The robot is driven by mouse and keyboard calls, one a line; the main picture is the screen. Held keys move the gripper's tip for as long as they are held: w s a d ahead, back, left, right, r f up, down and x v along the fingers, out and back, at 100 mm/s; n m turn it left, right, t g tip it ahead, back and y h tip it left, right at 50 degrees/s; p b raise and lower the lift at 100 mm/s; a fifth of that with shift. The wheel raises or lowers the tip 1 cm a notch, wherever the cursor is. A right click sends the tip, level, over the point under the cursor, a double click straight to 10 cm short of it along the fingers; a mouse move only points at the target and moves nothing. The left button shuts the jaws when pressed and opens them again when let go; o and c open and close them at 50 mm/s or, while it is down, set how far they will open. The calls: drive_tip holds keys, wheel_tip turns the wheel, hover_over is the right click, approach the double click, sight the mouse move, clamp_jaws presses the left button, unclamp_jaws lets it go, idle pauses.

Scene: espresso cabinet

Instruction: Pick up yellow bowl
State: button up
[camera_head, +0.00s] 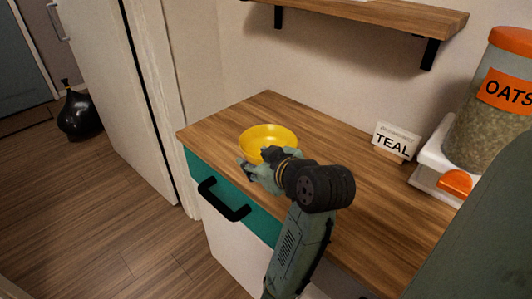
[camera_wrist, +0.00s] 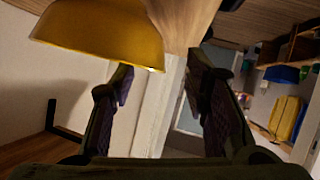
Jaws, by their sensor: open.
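The yellow bowl (camera_head: 262,134) stands upright on the wooden counter (camera_head: 350,190), near its front edge. My gripper (camera_head: 254,169) is at the near side of the bowl, in front of its wall, and my arm comes up from below. In the wrist view the bowl (camera_wrist: 100,38) fills the upper left, above the left finger. The two fingers of my gripper (camera_wrist: 160,88) are spread apart with nothing between them. The bowl's near lower part is hidden behind my gripper in the head view. I cannot tell whether a finger touches the bowl.
A teal drawer with a black handle (camera_head: 224,200) is below the counter edge. A TEAL sign (camera_head: 395,141) and an oats jar (camera_head: 490,110) on a white stand are at the right. A wooden shelf (camera_head: 380,14) hangs above. The counter behind the bowl is clear.

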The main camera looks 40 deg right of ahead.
sight(249, 155)
drive_tip(key=shift+d+p+x, duration=0.1)
drive_tip(key=shift+p+x, duration=0.35)
drive_tip(key=shift+x, duration=1.1)
drive_tip(key=shift+d+p+x, duration=0.15)
drive_tip(key=shift+p+x, duration=0.25)
drive_tip(key=shift+x, duration=1.15)
drive_tip(key=shift+s, duration=0.1)
drive_tip(key=shift+c, duration=0.2)
clamp_jaws()
